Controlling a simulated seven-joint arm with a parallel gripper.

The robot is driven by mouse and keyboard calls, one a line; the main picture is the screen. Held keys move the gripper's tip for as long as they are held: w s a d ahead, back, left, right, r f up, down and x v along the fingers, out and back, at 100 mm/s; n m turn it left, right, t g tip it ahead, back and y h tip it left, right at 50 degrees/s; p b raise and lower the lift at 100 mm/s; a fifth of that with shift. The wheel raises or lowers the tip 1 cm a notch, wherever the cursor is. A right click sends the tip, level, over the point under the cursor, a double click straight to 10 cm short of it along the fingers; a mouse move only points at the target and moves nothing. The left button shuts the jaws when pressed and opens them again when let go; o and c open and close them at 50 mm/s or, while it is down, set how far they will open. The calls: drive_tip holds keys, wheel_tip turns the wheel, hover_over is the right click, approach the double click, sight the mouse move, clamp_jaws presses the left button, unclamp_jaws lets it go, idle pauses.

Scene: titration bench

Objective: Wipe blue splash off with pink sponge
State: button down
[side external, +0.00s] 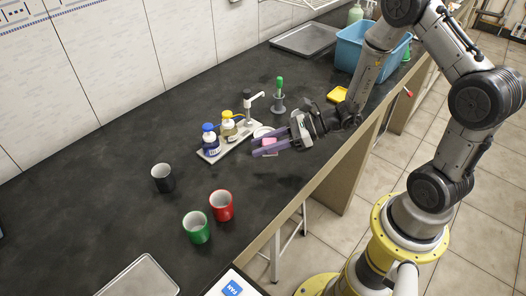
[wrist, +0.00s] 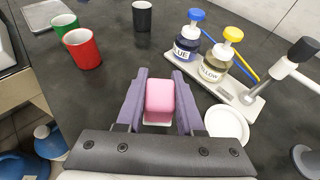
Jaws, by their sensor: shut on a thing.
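The pink sponge (wrist: 160,98) sits between the two purple fingers of my gripper (wrist: 160,76), which is shut on it. In the side view the sponge (side external: 268,141) shows as a small pink patch between the fingers of my gripper (side external: 258,147), low over the dark bench in front of the bottle stand. A pale edge shows just under the sponge; I cannot tell what it belongs to. I cannot make out a blue splash in either view.
A white stand (side external: 213,153) holds a blue-capped bottle (side external: 210,139), a yellow-capped bottle (side external: 229,125) and a dispenser. A white round dish (wrist: 228,122) is close to my gripper's right. Black (side external: 163,178), red (side external: 221,206) and green (side external: 196,227) cups stand on the bench (side external: 100,190).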

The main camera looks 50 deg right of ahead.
drive_tip(key=shift+r, duration=0.5)
drive_tip(key=shift+r, duration=1.5)
